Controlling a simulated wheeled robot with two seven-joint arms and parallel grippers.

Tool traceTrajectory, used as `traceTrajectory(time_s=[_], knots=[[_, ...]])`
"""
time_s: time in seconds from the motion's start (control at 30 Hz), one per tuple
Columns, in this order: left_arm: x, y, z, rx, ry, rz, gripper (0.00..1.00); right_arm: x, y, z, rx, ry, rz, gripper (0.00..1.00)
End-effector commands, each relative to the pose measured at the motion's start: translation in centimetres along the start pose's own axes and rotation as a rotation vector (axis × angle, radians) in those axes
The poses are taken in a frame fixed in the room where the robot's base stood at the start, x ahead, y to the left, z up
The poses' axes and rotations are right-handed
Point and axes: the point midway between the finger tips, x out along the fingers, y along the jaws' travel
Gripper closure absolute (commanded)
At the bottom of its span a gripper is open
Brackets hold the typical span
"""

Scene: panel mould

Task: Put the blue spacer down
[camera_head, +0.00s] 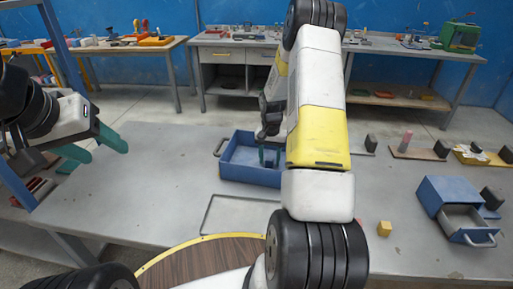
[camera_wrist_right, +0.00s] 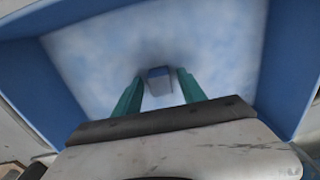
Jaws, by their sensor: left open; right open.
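The blue spacer (camera_wrist_right: 158,80) is a small block with a blue face and a pale grey side, seen in the right wrist view. It is on the pale floor of an open blue tray (camera_head: 228,171), whose blue walls also show in the wrist view (camera_wrist_right: 55,95). My right gripper (camera_wrist_right: 158,85) is open, its green fingers apart on either side of the spacer. In the head view the right gripper (camera_head: 268,157) points down into the tray, and my forearm hides the tray's right part. My left gripper (camera_head: 95,160) is open and empty over the bench's left end.
A thin rectangular frame (camera_head: 206,217) lies in front of the tray. Boards with black blocks (camera_head: 418,154) line the back right. The bench (camera_head: 165,165) is clear left of the tray.

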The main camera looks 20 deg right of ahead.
Motion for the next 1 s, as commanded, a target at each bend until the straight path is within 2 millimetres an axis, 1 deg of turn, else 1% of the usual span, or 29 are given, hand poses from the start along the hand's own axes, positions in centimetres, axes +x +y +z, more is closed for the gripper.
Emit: traceTrajectory(time_s=[0.17,0.3,0.4,0.5,0.73,0.77,0.87,0.97,1.0], knots=[[0.0,0.0,0.0,0.000,0.000,0.000,0.44,-3.3,-0.1,-0.1,0.000,0.006,-0.002,0.52],[0.0,0.0,0.0,0.000,0.000,0.000,0.44,-6.4,-0.1,-0.1,-0.001,0.005,-0.002,0.52],[0.0,0.0,0.0,0.000,0.000,0.000,0.44,-8.4,0.0,-0.1,0.000,0.005,-0.001,0.52],[0.0,0.0,0.0,0.000,0.000,0.000,0.44,-10.0,0.0,-0.1,0.001,0.004,-0.001,0.52],[0.0,0.0,0.0,0.000,0.000,0.000,0.44,-12.3,-0.1,0.2,-0.007,0.008,-0.004,0.52],[0.0,0.0,0.0,0.000,0.000,0.000,0.44,-12.8,-0.2,0.4,-0.013,0.013,-0.007,0.52],[0.0,0.0,0.0,0.000,0.000,0.000,0.44,-15.4,-0.7,1.5,-0.042,0.040,-0.024,0.52],[0.0,0.0,0.0,0.000,0.000,0.000,0.44,-19.1,-1.2,3.5,-0.091,0.081,-0.051,0.52],[0.0,0.0,0.0,0.000,0.000,0.000,0.44,-20.6,-1.4,4.5,-0.112,0.099,-0.063,0.52]])
